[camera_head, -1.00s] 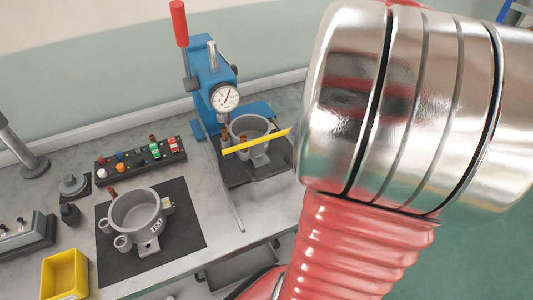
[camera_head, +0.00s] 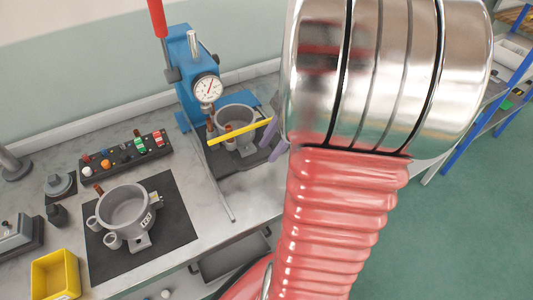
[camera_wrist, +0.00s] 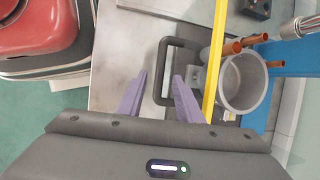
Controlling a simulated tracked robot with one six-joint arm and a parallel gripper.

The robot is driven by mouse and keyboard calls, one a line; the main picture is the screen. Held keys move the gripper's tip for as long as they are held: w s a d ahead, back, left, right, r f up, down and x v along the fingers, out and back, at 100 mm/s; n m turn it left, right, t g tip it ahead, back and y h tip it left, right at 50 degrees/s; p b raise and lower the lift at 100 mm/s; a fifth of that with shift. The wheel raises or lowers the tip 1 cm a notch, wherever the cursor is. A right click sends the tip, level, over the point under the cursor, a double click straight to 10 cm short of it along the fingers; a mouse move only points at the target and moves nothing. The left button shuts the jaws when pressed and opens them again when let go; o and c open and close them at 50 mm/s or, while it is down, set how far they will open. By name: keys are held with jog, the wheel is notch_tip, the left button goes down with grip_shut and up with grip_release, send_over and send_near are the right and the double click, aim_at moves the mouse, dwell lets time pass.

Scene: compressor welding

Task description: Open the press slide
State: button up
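The blue press (camera_head: 192,62) stands at the back of the bench, with a dial gauge and a red lever. At its foot, a grey pot-shaped housing (camera_head: 234,118) sits on the dark slide plate (camera_head: 225,160), with a yellow bar (camera_head: 240,131) across the front. In the wrist view, a dark U-shaped handle (camera_wrist: 161,80) sticks out beside the yellow bar and housing. My gripper (camera_wrist: 159,76) is open, its purple fingers on either side of the handle's outer bar in the picture; I cannot tell whether they are at its depth. My arm hides the handle in the head view.
A second grey housing (camera_head: 124,207) sits on a black mat left of the press. Behind it is a button box (camera_head: 124,153); a yellow bin (camera_head: 56,275) stands at the front left. A blue-framed shelf (camera_head: 470,135) is at the right, with open green floor before it.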

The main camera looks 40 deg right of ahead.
aim_at(262, 159)
jog(key=shift+x, duration=2.05)
grip_shut()
